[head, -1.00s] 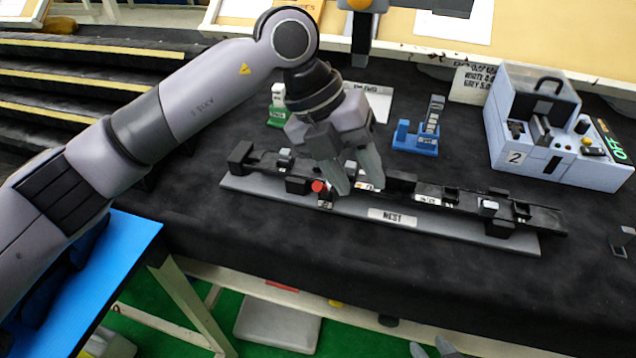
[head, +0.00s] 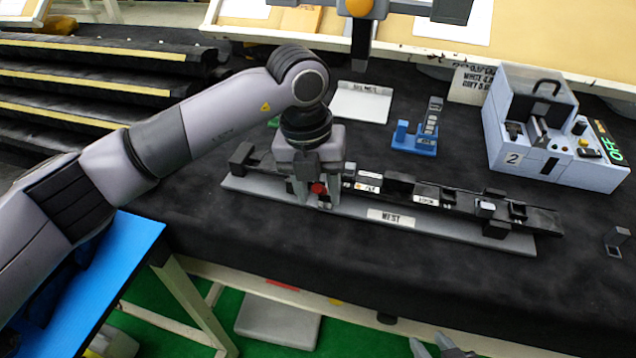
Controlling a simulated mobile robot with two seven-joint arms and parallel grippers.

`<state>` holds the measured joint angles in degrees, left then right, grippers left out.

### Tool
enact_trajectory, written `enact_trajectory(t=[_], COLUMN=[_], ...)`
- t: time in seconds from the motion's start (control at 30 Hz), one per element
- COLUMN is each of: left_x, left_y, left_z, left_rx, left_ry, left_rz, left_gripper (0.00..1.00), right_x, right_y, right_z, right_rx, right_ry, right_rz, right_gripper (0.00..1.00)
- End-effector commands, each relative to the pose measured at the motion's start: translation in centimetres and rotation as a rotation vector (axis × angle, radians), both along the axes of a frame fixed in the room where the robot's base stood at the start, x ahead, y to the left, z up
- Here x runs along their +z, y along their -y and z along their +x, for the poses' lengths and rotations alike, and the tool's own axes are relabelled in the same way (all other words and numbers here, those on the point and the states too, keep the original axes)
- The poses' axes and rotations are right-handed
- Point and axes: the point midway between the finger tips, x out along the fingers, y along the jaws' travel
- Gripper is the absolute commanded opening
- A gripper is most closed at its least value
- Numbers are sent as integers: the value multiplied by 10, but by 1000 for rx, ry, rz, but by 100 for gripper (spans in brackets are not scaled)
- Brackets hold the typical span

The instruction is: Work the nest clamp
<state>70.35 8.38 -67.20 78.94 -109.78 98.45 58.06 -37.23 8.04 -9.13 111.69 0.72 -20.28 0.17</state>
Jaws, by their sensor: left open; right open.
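The nest (head: 390,217) is a long grey base plate with a "NEST" label, carrying a dark rail (head: 400,188) with several small blocks and white tags. The clamp's red knob (head: 318,188) shows near the left part of the nest's front side. My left gripper (head: 318,192) points down there, open, with one finger on each side of the red knob; I cannot tell whether they touch it. The gripper hides part of the rail behind it. My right gripper (head: 434,347) shows only as fingertips at the bottom edge, open and away from the nest.
A blue stand (head: 415,140) and a white labelled plate (head: 360,103) stand behind the nest. A light blue machine (head: 555,135) marked 2 is at the right, with a green display. A small dark bracket (head: 618,240) lies at the far right. The black cloth before the nest is clear.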

Motion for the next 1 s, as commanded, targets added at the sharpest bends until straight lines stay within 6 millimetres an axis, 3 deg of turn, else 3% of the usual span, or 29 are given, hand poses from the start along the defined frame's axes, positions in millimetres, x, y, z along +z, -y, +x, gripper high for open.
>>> enact_trajectory(t=[0.2,0.33,0.73,1.0], left_x=[-1,0,-1,-9], left_y=[0,0,0,-2], left_z=[0,0,0,-4], left_rx=[0,-1,1,-1], left_ry=[-1,-1,9,80], left_rz=[0,-1,-3,-23], left_gripper=[40,0,0,0], right_x=[0,0,-2,-23], right_y=[0,0,0,0], right_z=[0,0,0,0], right_rx=[0,0,0,0], right_ry=[0,0,0,1], right_rz=[0,0,0,0], right_gripper=[43,43,43,43])
